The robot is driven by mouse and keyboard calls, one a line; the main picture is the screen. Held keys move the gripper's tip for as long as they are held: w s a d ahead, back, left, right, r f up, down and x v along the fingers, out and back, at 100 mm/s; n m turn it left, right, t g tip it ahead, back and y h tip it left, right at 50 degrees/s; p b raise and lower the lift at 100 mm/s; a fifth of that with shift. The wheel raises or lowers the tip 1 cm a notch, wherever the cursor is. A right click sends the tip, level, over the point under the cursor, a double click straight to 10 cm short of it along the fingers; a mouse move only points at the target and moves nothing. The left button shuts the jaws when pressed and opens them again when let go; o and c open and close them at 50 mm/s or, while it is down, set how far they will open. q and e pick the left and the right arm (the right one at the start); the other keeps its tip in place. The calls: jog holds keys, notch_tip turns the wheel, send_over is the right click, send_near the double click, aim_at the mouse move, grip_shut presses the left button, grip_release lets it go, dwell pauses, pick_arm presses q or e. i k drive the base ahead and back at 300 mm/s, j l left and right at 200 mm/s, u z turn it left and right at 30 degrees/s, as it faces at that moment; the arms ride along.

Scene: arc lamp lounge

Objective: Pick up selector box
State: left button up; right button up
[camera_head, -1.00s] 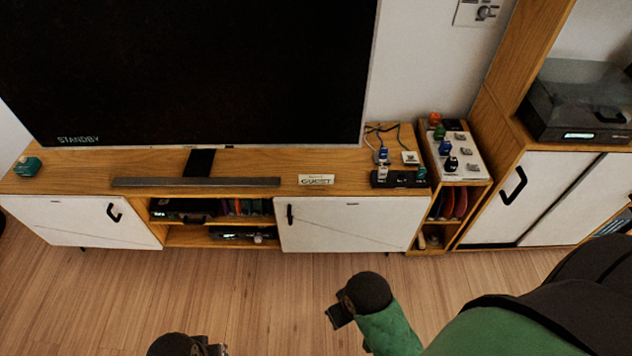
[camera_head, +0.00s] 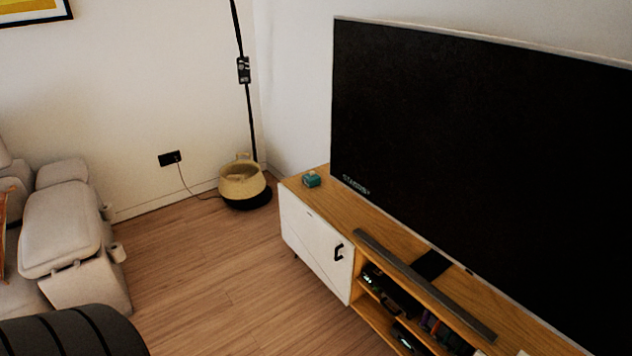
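The dark box with plugs at the cabinet's other end is outside this view. Neither of my grippers is in view.
A large TV (camera_head: 480,170) showing standby stands on the cabinet, with a soundbar (camera_head: 420,283) before it. A woven basket (camera_head: 242,182) stands by the lamp pole (camera_head: 246,110) in the corner. A pale sofa (camera_head: 65,230) is at left. The floor (camera_head: 215,265) between is clear.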

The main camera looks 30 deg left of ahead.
aim_at(314, 180)
jog(key=i+j+u, duration=0.45)
jog(key=i+j, duration=0.25)
jog(key=j, duration=0.15)
jog(key=i+j+u, duration=0.4)
jog(key=i+j, duration=0.25)
jog(key=i, duration=0.15)
jog(key=z, duration=0.2)
jog(key=i+j+z, duration=0.2)
jog(key=z, duration=0.15)
jog(key=i+j+z, duration=0.1)
jog(key=j+z, duration=0.25)
jog(key=i+j+z, duration=0.15)
jog(key=j+z, duration=0.15)
